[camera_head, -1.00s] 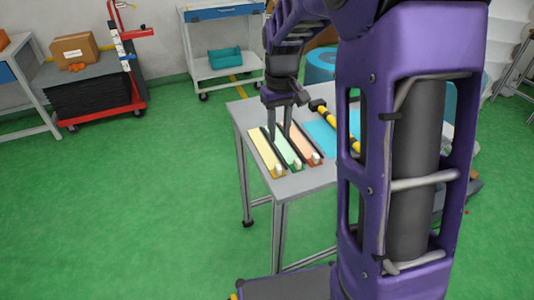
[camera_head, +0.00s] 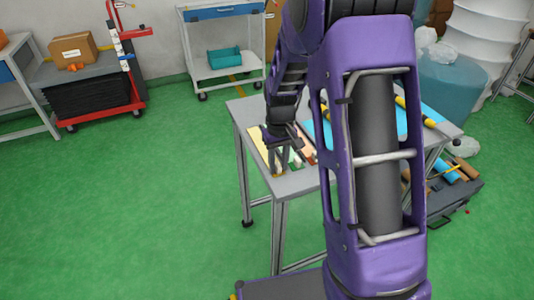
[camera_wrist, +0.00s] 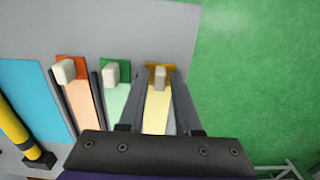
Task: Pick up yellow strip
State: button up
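The yellow strip (camera_wrist: 157,112) lies on the table with a pale knob (camera_wrist: 160,77) at its orange end. In the head view the yellow strip (camera_head: 257,139) is partly hidden by my gripper (camera_head: 279,168). In the wrist view my gripper (camera_wrist: 161,74) is open, with one finger on each side of the strip near the knob. I see no clear grip on the strip; whether the fingers touch its edges is hard to tell. My gripper points down at the near end of the strips.
A green strip (camera_wrist: 117,100) and an orange strip (camera_wrist: 82,104) lie beside it, with dark rails between. A blue mat (camera_wrist: 28,92) and a yellow-black tool (camera_wrist: 14,128) lie farther left. The grey table's edge (camera_wrist: 197,30) is close on the right.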

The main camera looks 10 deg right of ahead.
grip_shut()
jog(key=shift+r, duration=0.1)
